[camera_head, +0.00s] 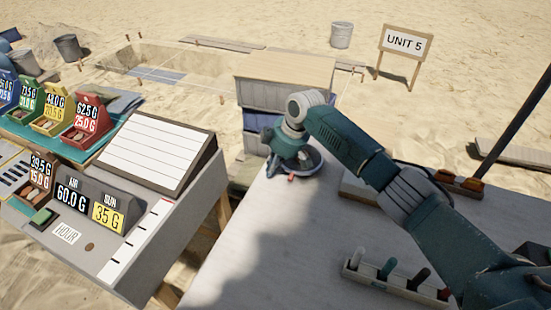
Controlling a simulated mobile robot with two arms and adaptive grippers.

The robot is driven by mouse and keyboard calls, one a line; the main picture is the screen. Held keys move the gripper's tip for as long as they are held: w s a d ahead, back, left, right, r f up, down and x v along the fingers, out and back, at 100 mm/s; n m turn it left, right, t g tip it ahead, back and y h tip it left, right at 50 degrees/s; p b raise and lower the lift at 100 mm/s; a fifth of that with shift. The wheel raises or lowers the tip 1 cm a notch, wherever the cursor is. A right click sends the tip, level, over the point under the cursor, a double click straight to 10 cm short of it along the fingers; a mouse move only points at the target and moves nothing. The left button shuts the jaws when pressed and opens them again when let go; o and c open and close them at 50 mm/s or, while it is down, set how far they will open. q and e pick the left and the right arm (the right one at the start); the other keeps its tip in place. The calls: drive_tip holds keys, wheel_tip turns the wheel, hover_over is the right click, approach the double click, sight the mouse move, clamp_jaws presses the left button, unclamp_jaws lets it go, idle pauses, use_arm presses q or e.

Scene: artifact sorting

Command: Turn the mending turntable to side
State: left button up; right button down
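A dark blue round base, which looks like the mending turntable (313,165), sits at the far left corner of the light table. My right arm reaches in from the lower right, and my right gripper (287,160) points down over it. The gripper and wrist hide most of the turntable and whatever stands on it. A small reddish bit (291,178) shows at its near edge. I cannot tell whether the fingers are open or shut, or whether they touch it. My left gripper is out of view.
A grey console (150,245) with number displays and a sloped white board (157,150) stands left. A wooden-topped crate (285,70) is behind the turntable. A rack of coloured pegs (395,283) lies near the front. The table's middle is clear.

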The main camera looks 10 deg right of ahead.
drive_tip(key=shift+s+d+r+p, duration=0.15)
drive_tip(key=shift+s+d, duration=0.2)
drive_tip(key=shift+d, duration=0.2)
drive_tip(key=shift+s+d+p, duration=0.15)
drive_tip(key=shift+s+d, duration=0.2)
drive_tip(key=shift+d, duration=0.2)
drive_tip(key=shift+s+d+r+p, duration=0.15)
drive_tip(key=shift+s+d, duration=0.2)
drive_tip(key=shift+d, duration=0.2)
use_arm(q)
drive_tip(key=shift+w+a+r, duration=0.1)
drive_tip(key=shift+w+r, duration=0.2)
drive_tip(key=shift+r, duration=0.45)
use_arm(e)
drive_tip(key=shift+f, duration=0.1)
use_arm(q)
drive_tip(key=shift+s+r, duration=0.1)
